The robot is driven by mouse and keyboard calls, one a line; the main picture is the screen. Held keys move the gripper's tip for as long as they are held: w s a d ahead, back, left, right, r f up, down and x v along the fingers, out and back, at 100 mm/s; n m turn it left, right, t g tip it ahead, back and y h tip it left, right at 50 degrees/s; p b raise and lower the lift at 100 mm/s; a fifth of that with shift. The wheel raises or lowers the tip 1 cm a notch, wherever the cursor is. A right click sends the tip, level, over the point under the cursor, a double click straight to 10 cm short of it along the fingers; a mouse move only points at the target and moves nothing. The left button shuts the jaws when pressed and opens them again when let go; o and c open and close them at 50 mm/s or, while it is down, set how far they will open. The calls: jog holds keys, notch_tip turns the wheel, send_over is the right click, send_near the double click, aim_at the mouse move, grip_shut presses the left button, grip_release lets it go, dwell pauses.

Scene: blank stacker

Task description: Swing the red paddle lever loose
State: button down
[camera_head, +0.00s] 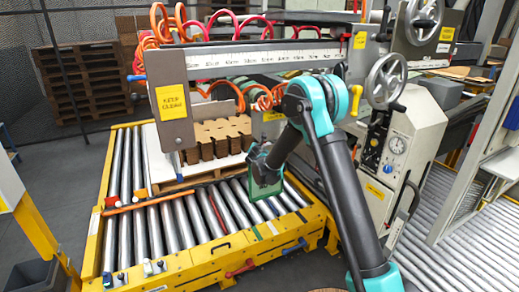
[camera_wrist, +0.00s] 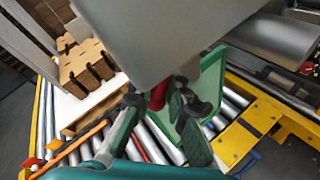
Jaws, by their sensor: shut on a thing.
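In the wrist view a red piece, which looks like the red paddle lever (camera_wrist: 158,96), sits between the dark fingers of my gripper (camera_wrist: 160,106). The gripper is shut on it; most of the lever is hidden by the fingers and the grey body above. In the head view my gripper (camera_head: 263,168) is over the roller conveyor, right of the cardboard stack, and the lever cannot be made out there. A green-edged panel (camera_head: 268,190) shows at the gripper; green surfaces (camera_wrist: 213,78) also flank the fingers in the wrist view.
The yellow-framed roller conveyor (camera_head: 105,240) lies below. Brown cardboard blanks (camera_head: 215,138) stand on a pallet to the left. A beam with a ruler strip (camera_head: 255,58) and orange hoses (camera_head: 165,25) hang overhead. A grey machine with handwheels (camera_head: 410,125) stands close on the right.

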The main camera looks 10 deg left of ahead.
jog(key=c, duration=1.5)
grip_release()
jog(key=v, duration=1.2)
jog(key=shift+r, duration=0.1)
jog(key=shift+c, duration=0.3)
